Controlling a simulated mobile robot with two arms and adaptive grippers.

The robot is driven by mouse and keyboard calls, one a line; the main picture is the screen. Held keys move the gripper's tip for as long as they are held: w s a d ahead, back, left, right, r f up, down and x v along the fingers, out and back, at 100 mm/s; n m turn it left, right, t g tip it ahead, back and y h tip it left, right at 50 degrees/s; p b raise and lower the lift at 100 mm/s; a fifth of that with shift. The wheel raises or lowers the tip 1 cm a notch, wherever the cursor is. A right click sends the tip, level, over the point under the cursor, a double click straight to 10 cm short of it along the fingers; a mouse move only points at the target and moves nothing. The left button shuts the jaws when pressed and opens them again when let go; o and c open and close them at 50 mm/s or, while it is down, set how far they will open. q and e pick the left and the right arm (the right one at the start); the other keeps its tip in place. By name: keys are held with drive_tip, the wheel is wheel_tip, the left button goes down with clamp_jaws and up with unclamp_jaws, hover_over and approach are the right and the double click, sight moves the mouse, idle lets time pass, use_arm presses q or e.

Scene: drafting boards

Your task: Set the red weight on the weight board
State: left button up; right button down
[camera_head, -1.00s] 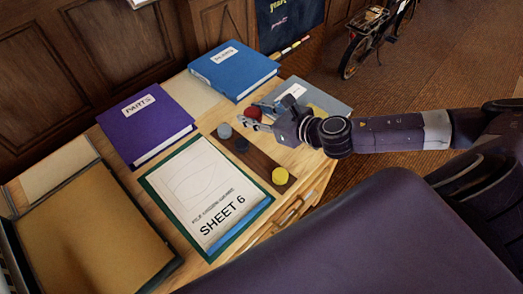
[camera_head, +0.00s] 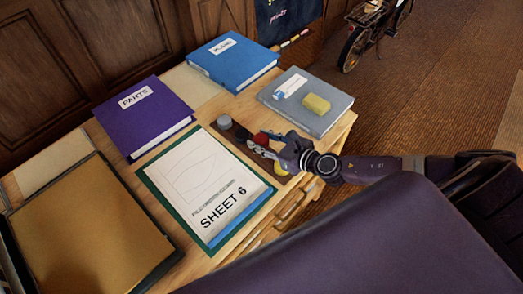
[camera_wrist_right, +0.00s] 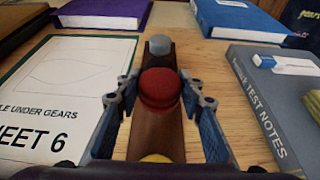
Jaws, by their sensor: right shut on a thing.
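The red weight (camera_head: 261,139) is between the fingertips of my right gripper (camera_head: 264,146), which is shut on it. It also shows in the right wrist view (camera_wrist_right: 160,88). It is over the brown wooden weight board (camera_head: 252,150), between the dark weight (camera_head: 242,134) and the yellow weight (camera_head: 281,169). I cannot tell whether its underside touches the board. The grey weight (camera_head: 224,122) stands at the board's far end. My gripper partly covers the yellow weight and the near part of the board. My left gripper is out of view.
The Sheet 6 board (camera_head: 175,190) lies left of the weight board. A grey book (camera_head: 335,112) with a yellow block (camera_head: 316,104) lies to the right. Purple (camera_head: 140,125) and blue (camera_head: 240,62) binders lie behind. The desk's front edge is close to my arm.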

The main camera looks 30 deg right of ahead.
drive_tip(key=shift+f+b, duration=0.85)
drive_tip(key=shift+f, duration=1.4)
drive_tip(key=shift+f, duration=0.1)
drive_tip(key=c, duration=1.3)
unclamp_jaws()
drive_tip(key=shift+f, duration=0.1)
